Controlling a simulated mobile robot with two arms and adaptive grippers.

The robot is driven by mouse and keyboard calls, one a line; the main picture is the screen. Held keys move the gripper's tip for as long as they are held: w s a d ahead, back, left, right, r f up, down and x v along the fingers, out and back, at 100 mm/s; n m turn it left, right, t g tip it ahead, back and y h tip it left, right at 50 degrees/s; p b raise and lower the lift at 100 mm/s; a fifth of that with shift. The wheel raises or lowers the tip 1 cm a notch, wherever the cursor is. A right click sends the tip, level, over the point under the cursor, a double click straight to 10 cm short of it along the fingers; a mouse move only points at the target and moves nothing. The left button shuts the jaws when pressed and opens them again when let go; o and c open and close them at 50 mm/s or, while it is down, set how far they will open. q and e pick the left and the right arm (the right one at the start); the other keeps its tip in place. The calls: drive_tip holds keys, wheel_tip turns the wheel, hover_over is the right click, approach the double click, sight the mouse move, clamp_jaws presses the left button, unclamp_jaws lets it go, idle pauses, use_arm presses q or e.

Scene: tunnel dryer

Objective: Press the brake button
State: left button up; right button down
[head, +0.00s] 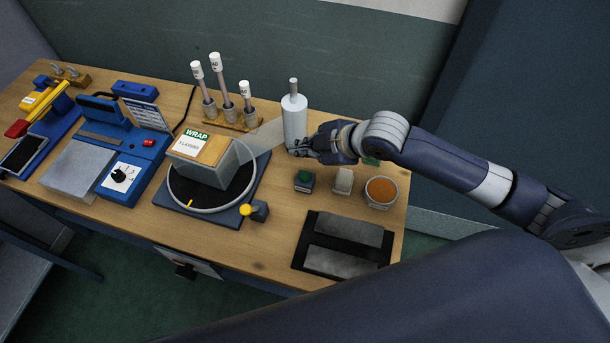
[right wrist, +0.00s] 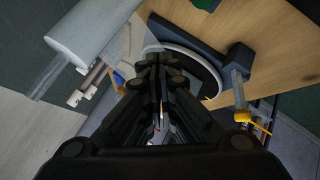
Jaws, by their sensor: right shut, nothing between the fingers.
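A yellow round button (head: 246,210) sits on a small dark block at the front right of the turntable (head: 203,208). A yellow cap on a grey stem (right wrist: 242,115) shows at the right of the right wrist view. A green button (head: 304,176) tops a small dark box farther right. No label shows which one is the brake. My right gripper (head: 299,150) is shut and empty, beside the lower part of the white film roll (head: 294,122), behind the green button and away from the yellow one. It also shows in the right wrist view (right wrist: 160,62). My left gripper is out of view.
A box labelled WRAP (head: 205,158) stands on the turntable, with clear film running to the roll. An orange-filled bowl (head: 381,191), a light block (head: 343,181) and a black tray (head: 298,257) with grey bars stand right. Blue devices fill the left.

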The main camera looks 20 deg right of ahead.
drive_tip(key=b, duration=0.6)
hover_over(304, 178)
wheel_tip(304, 178, down, 7)
drive_tip(key=shift+f, duration=0.4)
idle(0.8)
drive_tip(key=shift+f, duration=0.4)
drive_tip(key=shift+f+b, duration=0.4)
drive_tip(key=shift+f, duration=0.3)
idle(0.7)
drive_tip(key=shift+r, duration=0.15)
drive_tip(key=shift+r+p, duration=0.9)
drive_tip(key=shift+p, duration=0.25)
